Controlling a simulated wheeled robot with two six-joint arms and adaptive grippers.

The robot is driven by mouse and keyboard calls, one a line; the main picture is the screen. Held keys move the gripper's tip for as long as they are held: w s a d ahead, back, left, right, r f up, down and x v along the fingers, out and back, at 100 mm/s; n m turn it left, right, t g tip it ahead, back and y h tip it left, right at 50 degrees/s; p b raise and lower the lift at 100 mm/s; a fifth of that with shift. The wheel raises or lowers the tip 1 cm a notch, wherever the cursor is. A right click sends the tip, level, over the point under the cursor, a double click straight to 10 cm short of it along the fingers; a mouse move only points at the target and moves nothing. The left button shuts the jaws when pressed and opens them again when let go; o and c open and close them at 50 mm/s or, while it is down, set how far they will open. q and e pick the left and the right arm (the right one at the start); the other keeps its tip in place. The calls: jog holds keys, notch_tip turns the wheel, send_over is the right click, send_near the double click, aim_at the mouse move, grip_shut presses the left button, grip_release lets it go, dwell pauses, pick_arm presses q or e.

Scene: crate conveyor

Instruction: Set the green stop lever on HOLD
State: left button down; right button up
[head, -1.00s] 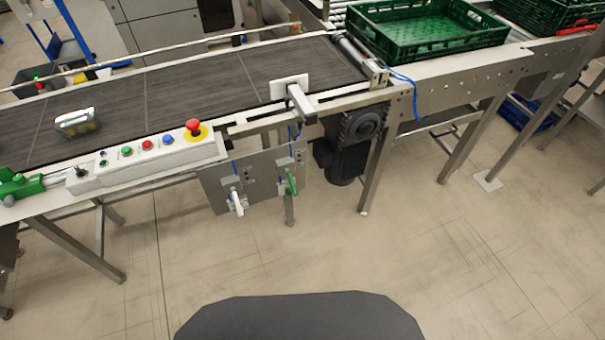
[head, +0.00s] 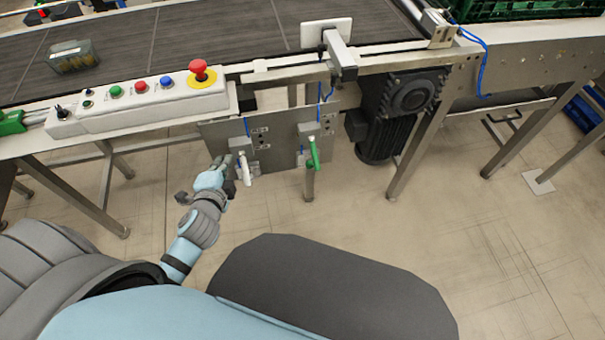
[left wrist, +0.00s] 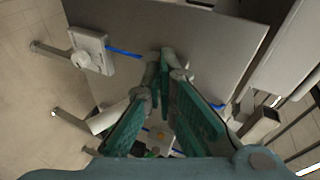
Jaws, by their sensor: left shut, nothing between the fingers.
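The green stop lever (head: 313,152) hangs on the right part of a grey metal plate (head: 280,155) below the conveyor's edge, its handle pointing down and slightly tilted. A white lever (head: 245,168) hangs on the plate's left part. My left gripper (head: 226,163) is just left of the white lever, apart from the green one; whether it touches the white lever I cannot tell. In the left wrist view its teal fingers (left wrist: 164,62) are shut and empty in front of the plate (left wrist: 205,40). I cannot read any HOLD mark. My right gripper is out of view.
A button box (head: 140,98) with a red stop knob (head: 198,68) sits above the levers on the conveyor's edge. A black motor (head: 395,115) hangs right of the plate. Table legs stand below. The floor in front is clear.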

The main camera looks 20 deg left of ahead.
aim_at(315, 154)
pick_arm(q)
jog(key=w+d+r+m+t+h+b, duration=0.1)
jog(key=w+d+r+m+t+h, duration=0.25)
jog(key=r+m, duration=0.45)
jog(key=w+d+r+m+t+h, duration=0.3)
jog(key=d+r+m+h, duration=0.15)
jog(key=m, duration=0.65)
jog(key=s+d+f+m+g+h, duration=0.25)
jog(key=f+m+g+h, duration=0.25)
jog(key=f+m+g, duration=1.05)
jog(key=w+d+f+m+t+b, duration=0.1)
jog(key=w+d+f+m+t, duration=0.1)
jog(key=w+d+t, duration=0.3)
jog(key=shift+w+d+m, duration=0.5)
jog(key=shift+d+m, duration=0.35)
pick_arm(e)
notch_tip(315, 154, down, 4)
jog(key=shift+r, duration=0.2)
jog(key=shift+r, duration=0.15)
